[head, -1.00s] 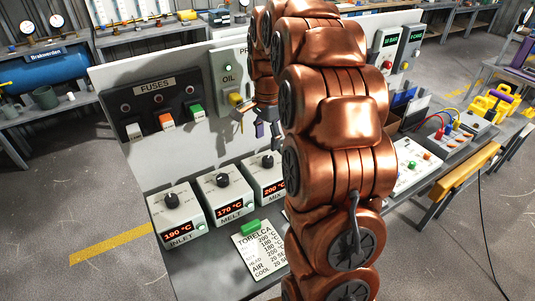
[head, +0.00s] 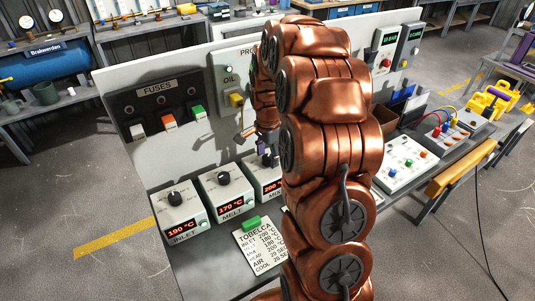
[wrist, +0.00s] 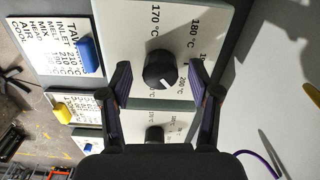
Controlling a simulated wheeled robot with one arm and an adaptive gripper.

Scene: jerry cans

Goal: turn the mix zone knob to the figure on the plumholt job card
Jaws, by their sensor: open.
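The mix zone box (head: 266,186) stands right of the melt box in the head view, its red display reading about 200, partly hidden by my arm. My gripper (wrist: 160,84) is open in the wrist view, its dark fingers on either side of a black round knob (wrist: 158,68), with no clear contact. The dial around it shows 170 °C, 180 °C and a figure near 200. In the head view my gripper (head: 246,138) is by the mix knob. The yellow-clipped card (wrist: 84,103) is unreadable. I cannot make out a Plumholt heading.
The inlet box (head: 180,215) reads 190 °C and the melt box (head: 225,192) 170 °C. The Tobelca card (head: 262,246) lies in front, under a green clip. A fuse panel (head: 158,108) stands behind. Another knob (wrist: 155,133) is close below in the wrist view.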

